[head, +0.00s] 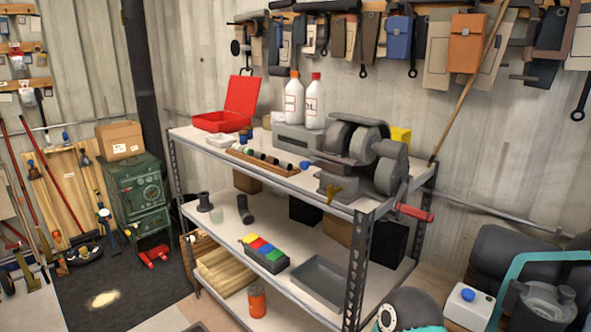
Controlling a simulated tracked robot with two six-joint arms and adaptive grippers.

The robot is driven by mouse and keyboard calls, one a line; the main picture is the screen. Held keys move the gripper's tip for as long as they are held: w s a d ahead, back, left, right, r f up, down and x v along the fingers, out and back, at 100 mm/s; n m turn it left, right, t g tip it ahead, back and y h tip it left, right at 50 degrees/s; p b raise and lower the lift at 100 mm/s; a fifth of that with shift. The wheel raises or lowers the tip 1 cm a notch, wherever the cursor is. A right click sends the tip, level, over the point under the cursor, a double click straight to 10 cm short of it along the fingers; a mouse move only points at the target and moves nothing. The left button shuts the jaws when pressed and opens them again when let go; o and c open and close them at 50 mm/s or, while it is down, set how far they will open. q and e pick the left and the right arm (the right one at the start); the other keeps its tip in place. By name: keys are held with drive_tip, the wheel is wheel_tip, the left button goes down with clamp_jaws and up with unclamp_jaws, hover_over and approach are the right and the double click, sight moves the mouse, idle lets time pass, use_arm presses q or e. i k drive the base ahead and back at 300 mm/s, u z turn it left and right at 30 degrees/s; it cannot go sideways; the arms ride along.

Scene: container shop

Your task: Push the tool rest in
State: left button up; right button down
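A grey bench grinder (388,172) with thick round wheels stands at the right front end of the workbench top (225,147). A red-gripped handle (413,212) sticks out at its lower right. A grey block (327,184) with a brass-coloured lever (333,191) sits at the grinder's front, by the bench edge. This looks like the tool rest, but I cannot tell for sure or see how far out it stands. Neither of my grippers is in view.
A grey tray (320,283) is on the shelf below. A white canister (468,307) stands at the lower right.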

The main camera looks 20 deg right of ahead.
sight(340, 165)
drive_tip(key=z, duration=0.05)
drive_tip(key=i, duration=1)
drive_tip(key=u, duration=0.05)
